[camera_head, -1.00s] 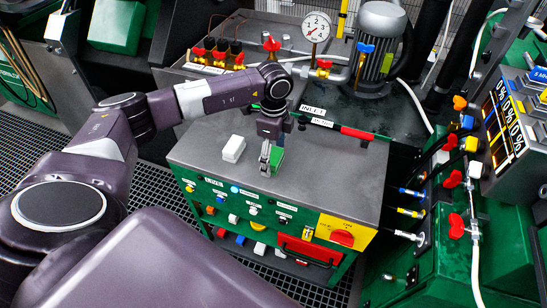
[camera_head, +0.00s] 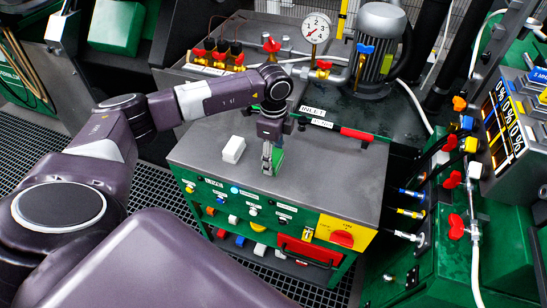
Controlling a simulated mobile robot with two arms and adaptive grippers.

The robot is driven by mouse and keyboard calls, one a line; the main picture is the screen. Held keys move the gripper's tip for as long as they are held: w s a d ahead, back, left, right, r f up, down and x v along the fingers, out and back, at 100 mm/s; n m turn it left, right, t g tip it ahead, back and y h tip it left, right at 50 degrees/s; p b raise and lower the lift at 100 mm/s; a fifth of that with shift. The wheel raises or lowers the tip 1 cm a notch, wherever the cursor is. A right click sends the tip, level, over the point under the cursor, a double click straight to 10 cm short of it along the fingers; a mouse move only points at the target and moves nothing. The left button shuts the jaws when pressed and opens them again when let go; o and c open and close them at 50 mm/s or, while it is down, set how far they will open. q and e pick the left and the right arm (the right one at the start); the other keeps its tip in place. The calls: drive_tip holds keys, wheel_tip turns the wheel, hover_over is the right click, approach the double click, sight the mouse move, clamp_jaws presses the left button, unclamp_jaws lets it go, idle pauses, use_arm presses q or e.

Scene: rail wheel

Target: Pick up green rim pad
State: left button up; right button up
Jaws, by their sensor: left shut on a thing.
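The green rim pad (camera_head: 279,157) is on or just over the grey cabinet top (camera_head: 330,185), near the middle of its front half. My left gripper (camera_head: 268,165) points straight down at the pad and is shut on it. The fingers cover the left part of the pad, so only its right side shows. I cannot tell whether the pad still touches the cabinet top. My right gripper is not in view.
A white block (camera_head: 233,149) stands close to the left of the gripper. A red-handled bar (camera_head: 357,134) lies behind. A pressure gauge (camera_head: 316,29), red valves and a motor (camera_head: 378,45) stand at the back. The right side of the top is clear.

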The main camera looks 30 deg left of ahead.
sight(274, 156)
use_arm(q)
wheel_tip(274, 156, up, 20)
drive_tip(key=b, duration=0.2)
drive_tip(key=o, duration=0.5)
drive_tip(key=shift+f, duration=0.1)
drive_tip(key=c, duration=0.4)
drive_tip(key=shift+o, duration=0.2)
